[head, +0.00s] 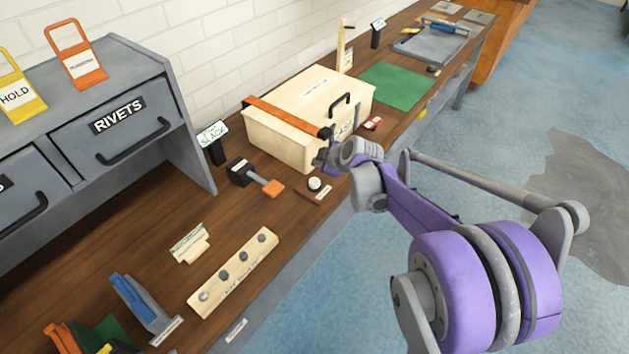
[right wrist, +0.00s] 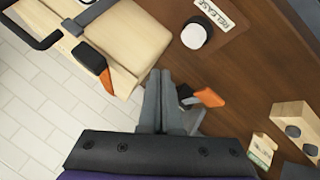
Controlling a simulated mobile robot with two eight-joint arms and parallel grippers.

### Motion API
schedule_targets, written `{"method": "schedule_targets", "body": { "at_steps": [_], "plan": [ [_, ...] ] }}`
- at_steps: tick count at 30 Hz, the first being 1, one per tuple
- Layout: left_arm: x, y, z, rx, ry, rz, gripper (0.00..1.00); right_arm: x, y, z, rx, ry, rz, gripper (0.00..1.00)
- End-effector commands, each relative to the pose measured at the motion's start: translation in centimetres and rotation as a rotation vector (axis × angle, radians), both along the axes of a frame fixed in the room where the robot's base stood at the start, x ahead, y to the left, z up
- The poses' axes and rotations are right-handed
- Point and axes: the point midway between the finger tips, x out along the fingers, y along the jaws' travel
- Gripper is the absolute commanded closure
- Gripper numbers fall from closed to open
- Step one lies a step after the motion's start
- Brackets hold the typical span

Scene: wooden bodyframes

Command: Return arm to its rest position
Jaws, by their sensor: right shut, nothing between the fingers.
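My right arm (head: 420,205), purple and grey, comes in from the lower right and reaches over the bench's front edge. My right gripper (head: 324,160) is at the near front corner of a cream wooden case (head: 285,145). In the right wrist view the gripper (right wrist: 160,74) has its two grey fingers together with nothing between them. The case (right wrist: 130,45) is beyond the fingertips, up and left. From these views I cannot tell whether the fingers touch it. My left gripper is not in view.
An orange-ended lever (head: 273,188) and a white button (head: 314,184) on a plate are close to the gripper. A wooden strip with knobs (head: 235,272) lies nearer. A grey drawer cabinet (head: 90,130) stands at left. The blue floor (head: 330,290) in front of the bench is clear.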

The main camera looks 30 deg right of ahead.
Motion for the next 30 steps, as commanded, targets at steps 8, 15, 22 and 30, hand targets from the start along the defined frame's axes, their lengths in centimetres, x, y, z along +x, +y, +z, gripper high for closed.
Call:
{"method": "schedule_targets", "body": {
  "at_steps": [8, 15, 22, 30],
  "plan": [
    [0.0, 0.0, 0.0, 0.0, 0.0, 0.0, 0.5, 0.0, 0.0, 0.0, 0.0, 0.0, 0.0, 1.0],
    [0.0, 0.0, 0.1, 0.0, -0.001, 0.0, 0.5, -2.9, 3.4, 0.8, 0.074, 0.051, -0.05, 1.0],
    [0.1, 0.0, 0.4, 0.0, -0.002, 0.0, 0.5, -12.7, 11.0, 1.4, 0.26, 0.199, -0.259, 1.0],
    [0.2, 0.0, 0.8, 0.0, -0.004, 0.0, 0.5, -23.9, 15.0, -0.8, 0.406, 0.312, -0.562, 1.0]
  ]
}}
